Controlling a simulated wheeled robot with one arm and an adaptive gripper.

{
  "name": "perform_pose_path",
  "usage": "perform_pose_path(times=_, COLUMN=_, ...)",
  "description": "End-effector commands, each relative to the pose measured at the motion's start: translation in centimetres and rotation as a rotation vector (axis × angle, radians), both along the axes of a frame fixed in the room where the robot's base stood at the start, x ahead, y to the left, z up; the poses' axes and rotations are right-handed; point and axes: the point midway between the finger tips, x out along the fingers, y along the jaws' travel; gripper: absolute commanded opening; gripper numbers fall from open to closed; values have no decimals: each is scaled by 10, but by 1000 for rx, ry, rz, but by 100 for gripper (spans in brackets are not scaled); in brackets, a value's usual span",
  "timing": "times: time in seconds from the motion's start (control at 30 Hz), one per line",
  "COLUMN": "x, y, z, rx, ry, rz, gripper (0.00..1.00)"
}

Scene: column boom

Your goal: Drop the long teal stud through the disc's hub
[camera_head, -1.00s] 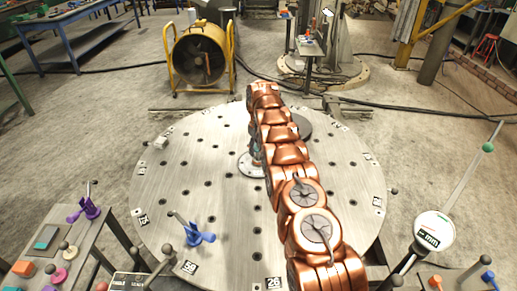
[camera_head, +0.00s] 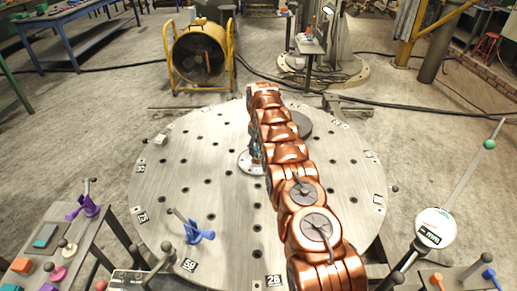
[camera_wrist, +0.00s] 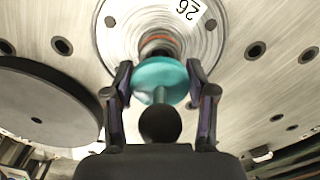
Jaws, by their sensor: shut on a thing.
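The teal stud shows in the wrist view as a round teal flange (camera_wrist: 160,80) with a short stem and a dark ball knob (camera_wrist: 160,124) on the near side. My gripper (camera_wrist: 163,92) is shut on it, one finger on each side. Beyond it lies the bright metal disc (camera_wrist: 112,35), with a copper-brown ring at its hub (camera_wrist: 157,42). The teal flange covers part of the hub, so I cannot tell whether the stud's far end is in the hole. In the head view the disc's rim (camera_head: 244,163) shows beside my arm, which hides most of my gripper.
A dark round plate (camera_head: 303,126) lies on the large perforated round table (camera_head: 215,140) and shows at left in the wrist view (camera_wrist: 45,100). A blue clamp (camera_head: 196,233) stands near the table's front left. A dial gauge (camera_head: 435,228) rises at right. A yellow fan (camera_head: 200,55) stands behind.

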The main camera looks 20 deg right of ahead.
Motion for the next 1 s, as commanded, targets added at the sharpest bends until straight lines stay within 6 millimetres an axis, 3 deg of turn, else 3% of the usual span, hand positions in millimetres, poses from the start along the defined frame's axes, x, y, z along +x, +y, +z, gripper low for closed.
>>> perform_pose_path(times=1.0, x=0, y=0, z=-9, rx=0, ry=-1, rz=0, gripper=20)
